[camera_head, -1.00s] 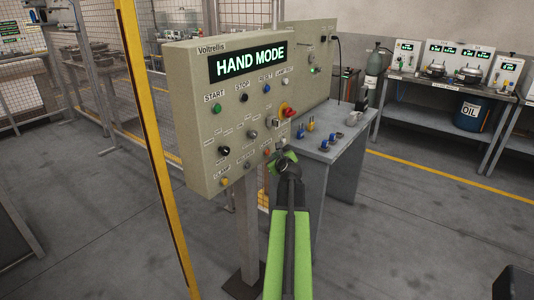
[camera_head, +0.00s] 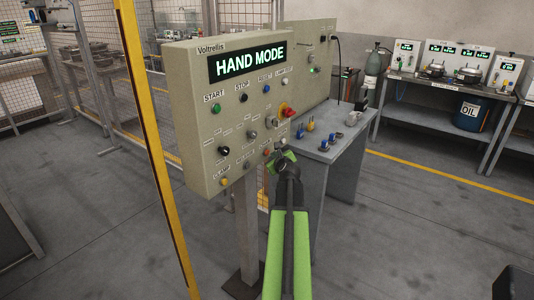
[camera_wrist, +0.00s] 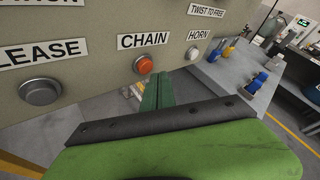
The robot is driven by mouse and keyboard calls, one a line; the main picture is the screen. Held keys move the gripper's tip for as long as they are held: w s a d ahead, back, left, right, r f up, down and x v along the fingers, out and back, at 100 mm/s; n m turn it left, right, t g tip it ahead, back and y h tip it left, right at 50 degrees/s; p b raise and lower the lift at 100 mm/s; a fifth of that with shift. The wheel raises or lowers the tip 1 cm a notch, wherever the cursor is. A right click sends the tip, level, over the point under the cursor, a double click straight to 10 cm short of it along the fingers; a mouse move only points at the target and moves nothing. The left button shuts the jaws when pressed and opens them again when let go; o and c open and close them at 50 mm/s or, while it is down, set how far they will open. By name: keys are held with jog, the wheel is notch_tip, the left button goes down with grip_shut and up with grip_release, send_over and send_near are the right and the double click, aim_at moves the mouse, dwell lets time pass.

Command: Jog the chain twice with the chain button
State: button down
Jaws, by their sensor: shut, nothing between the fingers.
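The chain button (camera_wrist: 143,64) is an orange-red round button under the CHAIN label (camera_wrist: 143,40) in the wrist view. In the head view it is a small reddish spot (camera_head: 267,151) low on the control panel (camera_head: 200,120). My gripper (camera_wrist: 160,85) is shut and empty, its green fingers just below and right of the chain button in the wrist view. Whether the fingertips touch the panel cannot be told. In the head view my gripper (camera_head: 282,160) is at the panel's lower right corner. The panel display (camera_head: 247,62) reads HAND MODE.
A silver button (camera_wrist: 40,92) under a partly cut label is left of the chain button, and the horn button (camera_wrist: 191,54) is close on its right. A grey table (camera_head: 335,150) with small blue and yellow items stands right.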

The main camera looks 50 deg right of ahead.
jog(key=shift+w, duration=0.25)
jog(key=shift+w, duration=0.55)
dwell(0.5)
jog(key=shift+s, duration=1)
jog(key=s, duration=0.6)
jog(key=shift+s, duration=0.1)
dwell(0.7)
